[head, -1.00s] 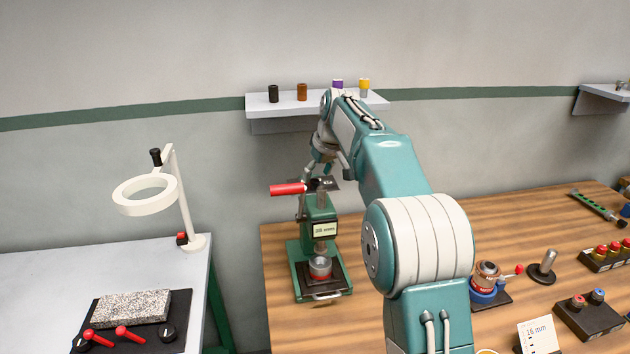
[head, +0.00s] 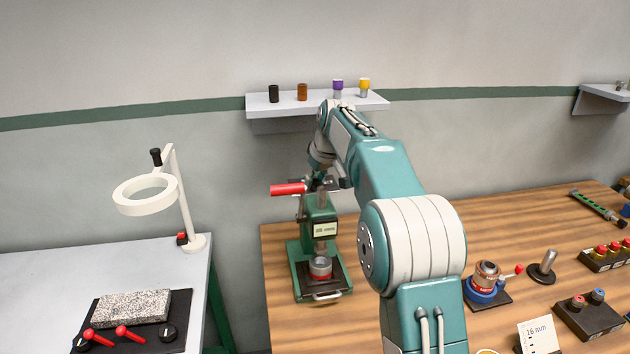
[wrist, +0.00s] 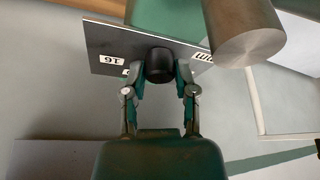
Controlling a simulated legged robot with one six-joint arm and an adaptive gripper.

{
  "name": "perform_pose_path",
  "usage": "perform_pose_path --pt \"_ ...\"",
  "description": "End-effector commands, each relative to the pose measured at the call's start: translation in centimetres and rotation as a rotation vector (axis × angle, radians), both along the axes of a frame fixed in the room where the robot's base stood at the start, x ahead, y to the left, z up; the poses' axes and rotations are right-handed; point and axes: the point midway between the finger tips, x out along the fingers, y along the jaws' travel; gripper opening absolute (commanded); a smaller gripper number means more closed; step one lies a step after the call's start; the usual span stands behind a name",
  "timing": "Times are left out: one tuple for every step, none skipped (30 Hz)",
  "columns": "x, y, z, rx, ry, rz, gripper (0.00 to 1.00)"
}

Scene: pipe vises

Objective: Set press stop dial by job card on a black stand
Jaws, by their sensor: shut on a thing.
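The green press (head: 320,255) stands at the left end of the wooden bench, with a red-handled lever (head: 288,189) pointing left. Its small display (head: 325,229) shows a number in mm, too small to read surely. The stop dial is a black knob (wrist: 160,64) on a dark plate (wrist: 108,45) with white marks, including an upside-down "16". My gripper (wrist: 160,82) is shut on the knob from both sides; in the head view my gripper (head: 322,182) is at the press top, partly hidden. The job card (head: 538,335) reads "16 mm" at the bottom right.
A steel cylinder (wrist: 230,35) is close to the gripper's right in the wrist view. A wall shelf (head: 285,105) with small coloured cylinders is above the press. A white ring lamp (head: 147,194) stands on the left table. A blue-based fixture (head: 485,290) and button boxes are on the right.

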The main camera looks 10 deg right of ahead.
Motion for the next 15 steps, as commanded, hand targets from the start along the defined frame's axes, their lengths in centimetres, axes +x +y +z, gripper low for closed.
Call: perform_pose_path --pt "-0.01 0.02 -0.16 0.0 0.003 -0.001 0.0" --pt "-0.01 0.02 -0.16 0.0 0.003 -0.001 0.0" --pt "0.0 0.02 -0.17 0.001 0.004 -0.002 0.0" --pt "0.0 0.02 -0.18 0.0 0.003 -0.003 0.0" --pt "0.0 0.02 -0.18 0.0 0.003 -0.004 0.0" --pt "0.0 0.02 -0.19 0.0 0.003 -0.006 0.0" --pt "0.0 0.02 -0.2 0.0 0.003 -0.007 0.0" --pt "0.0 0.02 -0.2 0.0 0.005 -0.008 0.0" --pt "0.0 0.02 -0.21 0.0 0.004 -0.01 0.0" --pt "0.0 0.02 -0.21 0.0 0.004 -0.011 0.0" --pt "0.01 0.02 -0.22 0.0 0.004 -0.014 0.0" --pt "0.01 0.04 -0.23 0.0 0.004 -0.018 0.0" --pt "0.01 0.04 -0.23 0.0 0.004 -0.021 0.0" --pt "0.01 0.04 -0.23 0.001 0.005 -0.025 0.0" --pt "0.0 0.04 -0.23 0.0 0.004 -0.031 0.0"
